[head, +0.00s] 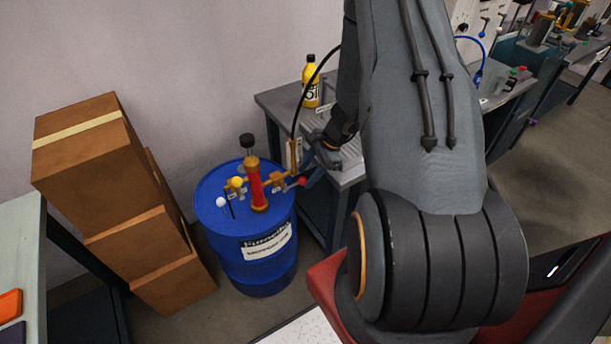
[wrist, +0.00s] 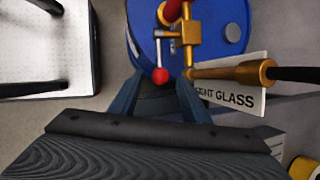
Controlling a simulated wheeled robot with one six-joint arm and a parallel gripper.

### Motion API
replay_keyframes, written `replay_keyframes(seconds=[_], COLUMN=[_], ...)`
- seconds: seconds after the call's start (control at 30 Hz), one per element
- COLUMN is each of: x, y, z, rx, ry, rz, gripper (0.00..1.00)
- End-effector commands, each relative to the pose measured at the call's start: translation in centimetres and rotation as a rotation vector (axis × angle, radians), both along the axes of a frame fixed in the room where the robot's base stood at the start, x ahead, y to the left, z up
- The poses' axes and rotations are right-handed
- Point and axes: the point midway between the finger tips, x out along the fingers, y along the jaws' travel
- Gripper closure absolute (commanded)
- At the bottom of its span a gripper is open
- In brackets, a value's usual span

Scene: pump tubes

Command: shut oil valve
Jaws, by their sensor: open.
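The blue oil drum (head: 262,262) stands upright on the floor and carries brass pipework with a red cylinder (head: 256,190). A valve lever with a red ball knob (head: 301,181) sticks out on the right side of the pipework. The same red knob also shows in the wrist view (wrist: 160,75), with its metal lever running up to a brass valve body (wrist: 188,34). My gripper (wrist: 160,88) is open, its two fingers either side of and just short of the red knob. A yellow knob (head: 237,182) and a white knob (head: 221,202) sit further left.
A brass pipe (wrist: 232,73) with a "SIGHT GLASS" tag (wrist: 236,97) lies close right of my fingers. Cardboard boxes (head: 115,190) stand left of the drum. A grey bench (head: 277,103) with a yellow oil bottle (head: 311,82) stands behind to the right.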

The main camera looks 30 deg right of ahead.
Motion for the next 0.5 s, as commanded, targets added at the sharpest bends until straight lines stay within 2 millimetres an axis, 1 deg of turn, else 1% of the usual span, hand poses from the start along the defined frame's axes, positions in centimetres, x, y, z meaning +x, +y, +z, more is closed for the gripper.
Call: replay_keyframes(seconds=[0.1, 0.2, 0.5], x=[0.3, 0.4, 0.5], y=[0.4, 0.6, 0.7], z=[-1.0, -1.5, -1.8], rx=[0.0, 0.0, 0.0], ry=[0.001, 0.001, -0.001], rz=[0.001, 0.001, 0.001], gripper=[0.57, 0.57, 0.57])
